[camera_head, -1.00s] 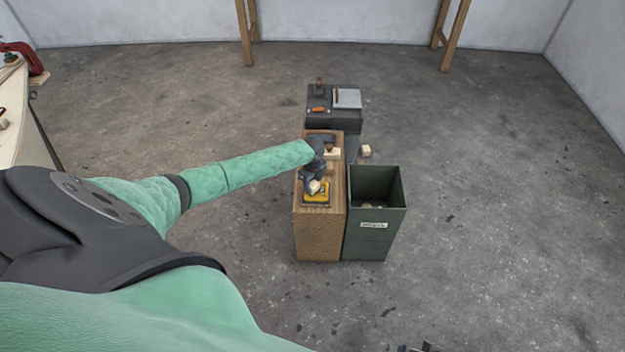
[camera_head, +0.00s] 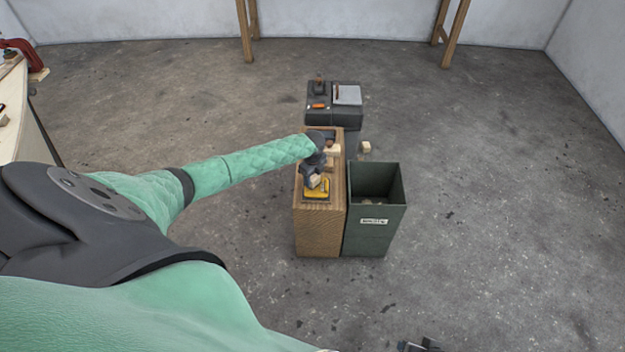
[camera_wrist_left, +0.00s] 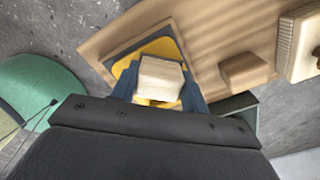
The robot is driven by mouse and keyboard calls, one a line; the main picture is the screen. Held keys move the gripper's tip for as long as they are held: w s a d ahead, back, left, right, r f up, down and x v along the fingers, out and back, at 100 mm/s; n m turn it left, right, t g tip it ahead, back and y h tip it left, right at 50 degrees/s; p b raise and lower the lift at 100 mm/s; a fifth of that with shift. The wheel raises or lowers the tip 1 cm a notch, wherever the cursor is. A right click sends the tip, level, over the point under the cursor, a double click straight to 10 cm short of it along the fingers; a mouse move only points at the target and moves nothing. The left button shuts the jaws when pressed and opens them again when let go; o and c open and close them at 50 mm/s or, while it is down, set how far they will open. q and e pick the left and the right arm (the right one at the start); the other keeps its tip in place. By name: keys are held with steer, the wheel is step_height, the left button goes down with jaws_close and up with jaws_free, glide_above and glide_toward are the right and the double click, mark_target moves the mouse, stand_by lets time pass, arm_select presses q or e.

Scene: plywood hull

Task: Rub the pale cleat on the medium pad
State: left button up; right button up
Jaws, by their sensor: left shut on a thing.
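The pale cleat (camera_wrist_left: 160,80) is a small light wooden block between the fingers of my left gripper (camera_wrist_left: 158,92). In the head view my left gripper (camera_head: 313,181) is shut on it, over a yellow pad (camera_head: 317,194) on the wooden stand. The yellow pad also shows in the left wrist view (camera_wrist_left: 126,84), in a square frame, with the cleat over its middle. I cannot tell whether the cleat touches the pad. My arm and gripper hide part of the stand top.
The wooden stand (camera_head: 320,233) holds more blocks behind the pad, one of them brown (camera_wrist_left: 243,70). A green bin (camera_head: 374,232) stands close on its right. A dark cabinet (camera_head: 333,117) with tools is behind. A small block (camera_head: 365,147) lies on the floor. Open floor surrounds them.

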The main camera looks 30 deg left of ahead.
mark_target(312, 183)
arm_select(q)
steer(key=shift+w+a+f, duration=0.1)
steer(key=shift+s+p, duration=0.35)
steer(key=shift+p, duration=0.1)
steer(key=shift+s+d+p, duration=0.95)
steer(key=shift+s+p, duration=0.15)
steer(key=shift+s, duration=0.1)
steer(key=shift+w+a+b, duration=0.35)
steer(key=shift+w+b, duration=0.05)
steer(key=shift+w, duration=0.15)
steer(key=shift+w+a+b, duration=0.55)
steer(key=shift+w+a, duration=0.1)
steer(key=shift+w, duration=0.35)
steer(key=shift+s+d+r, duration=0.1)
steer(key=shift+r, duration=0.1)
steer(key=shift+s+d+p, duration=0.25)
steer(key=shift+s+p, duration=0.15)
steer(key=shift+p, duration=0.25)
steer(key=shift+s+d+f+p, duration=0.1)
steer(key=shift+s+d+p, duration=0.2)
steer(key=shift+s+p, duration=0.15)
steer(key=shift+s+d+p, duration=0.3)
steer(key=shift+s, duration=0.25)
steer(key=shift+w+a+f+b, duration=0.15)
steer(key=shift+w+a+b, duration=0.15)
steer(key=shift+w+b, duration=0.2)
steer(key=shift+w+a+b, duration=0.55)
steer(key=shift+w+a, duration=0.05)
steer(key=shift+w, duration=0.3)
